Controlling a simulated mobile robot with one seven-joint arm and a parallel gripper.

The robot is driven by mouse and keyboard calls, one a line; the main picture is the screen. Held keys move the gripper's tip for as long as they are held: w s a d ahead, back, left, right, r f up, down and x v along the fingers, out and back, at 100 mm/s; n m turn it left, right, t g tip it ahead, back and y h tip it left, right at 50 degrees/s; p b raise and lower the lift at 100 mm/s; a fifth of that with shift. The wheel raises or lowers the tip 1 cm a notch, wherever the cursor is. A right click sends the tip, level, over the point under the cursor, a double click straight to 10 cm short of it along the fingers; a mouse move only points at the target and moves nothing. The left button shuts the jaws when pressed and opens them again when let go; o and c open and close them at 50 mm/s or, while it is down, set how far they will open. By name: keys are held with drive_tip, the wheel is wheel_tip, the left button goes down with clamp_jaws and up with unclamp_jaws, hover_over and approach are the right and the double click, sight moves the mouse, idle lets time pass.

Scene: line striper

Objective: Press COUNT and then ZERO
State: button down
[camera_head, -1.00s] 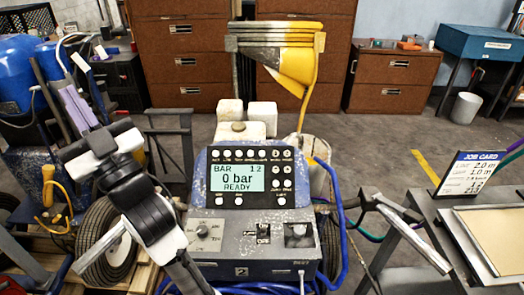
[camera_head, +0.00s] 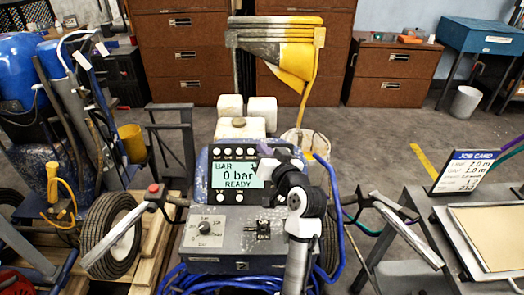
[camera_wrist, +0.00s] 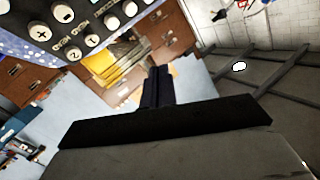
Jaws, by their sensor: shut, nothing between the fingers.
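The line striper's control panel (camera_head: 212,170) faces me, with a lit display (camera_head: 236,175) reading "BAR", "0 bar" and "READY". Round white buttons run along its top, with two (camera_head: 230,197) below the display. The COUNT and ZERO labels cannot be read. In the wrist view my gripper (camera_wrist: 158,78) is shut and empty. Panel buttons marked minus, plus, 1 and 2 (camera_wrist: 78,53) show at upper left there, apart from the fingertips.
Below the display is a lower box with a rotary knob (camera_head: 204,227) and a small lever switch (camera_head: 263,226). Handlebars (camera_head: 160,196) stick out on both sides. A blue hose (camera_head: 339,220) loops at the right. A job card (camera_head: 468,172) stands on the right table.

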drive_tip(key=w+f+b, duration=0.4)
drive_tip(key=w+f, duration=0.1)
drive_tip(key=shift+f, duration=0.2)
drive_tip(key=shift+w+f+b, duration=0.35)
drive_tip(key=shift+w+b, duration=0.2)
drive_tip(key=shift+w, duration=0.05)
drive_tip(key=shift+f, duration=0.1)
idle(1.8)
drive_tip(key=shift+w+f+b, duration=0.2)
drive_tip(key=shift+w+b, duration=0.1)
drive_tip(key=shift+b, duration=0.05)
drive_tip(key=shift+w+f+b, duration=0.3)
drive_tip(key=shift+f, duration=0.05)
idle(0.8)
drive_tip(key=shift+r, duration=0.1)
drive_tip(key=shift+s+r+p, duration=0.45)
drive_tip(key=shift+s+r, duration=0.05)
drive_tip(key=shift+s, duration=0.1)
